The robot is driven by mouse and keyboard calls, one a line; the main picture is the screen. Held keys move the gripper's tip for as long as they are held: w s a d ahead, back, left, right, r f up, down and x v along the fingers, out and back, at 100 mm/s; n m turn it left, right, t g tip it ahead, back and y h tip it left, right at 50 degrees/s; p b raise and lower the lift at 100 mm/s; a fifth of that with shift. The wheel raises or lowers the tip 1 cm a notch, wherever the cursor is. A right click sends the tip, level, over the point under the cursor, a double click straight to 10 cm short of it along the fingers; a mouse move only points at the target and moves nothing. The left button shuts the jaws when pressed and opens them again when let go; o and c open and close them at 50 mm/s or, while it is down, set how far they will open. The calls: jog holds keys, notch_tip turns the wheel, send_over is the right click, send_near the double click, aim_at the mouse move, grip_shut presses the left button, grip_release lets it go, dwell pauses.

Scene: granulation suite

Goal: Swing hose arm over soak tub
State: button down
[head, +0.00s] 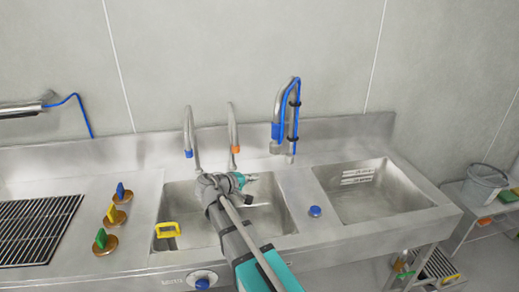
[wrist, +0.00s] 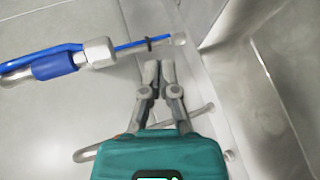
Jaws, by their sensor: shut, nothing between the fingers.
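The hose arm (head: 290,112), a bent metal pipe with a blue hose and blue sleeve, stands upright at the back of the steel sink counter, between the two basins. In the wrist view, its blue hose and metal fitting (wrist: 98,52) lie left of and ahead of my fingers. My gripper (head: 254,177) is over the left basin (head: 190,228), left of and in front of the hose arm. It also shows in the wrist view (wrist: 160,64), shut, empty and apart from the hose arm. The right basin (head: 400,200) is empty. I cannot tell which basin is the soak tub.
Two taps, one blue-tipped (head: 189,135) and one orange-tipped (head: 233,130), stand behind the left basin. A yellow handle (head: 167,230) sits at its left edge. A blue knob (head: 315,211) is between the basins. Coloured valves (head: 115,216) and a black grate (head: 38,228) lie left.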

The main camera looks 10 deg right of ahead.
jog(key=w+a+r+n+t+h, duration=0.1)
jog(key=w+a+r+t+h, duration=0.1)
jog(key=a+r, duration=0.4)
jog(key=shift+w+a+n+t, duration=0.4)
jog(key=shift+w+a+t, duration=0.1)
jog(key=shift+w+t, duration=0.25)
jog(key=shift+d, duration=0.15)
jog(key=s+d+x, duration=0.1)
jog(key=s+x, duration=0.1)
jog(key=x, duration=1)
jog(key=shift+d, duration=0.65)
jog(key=shift+r, duration=0.1)
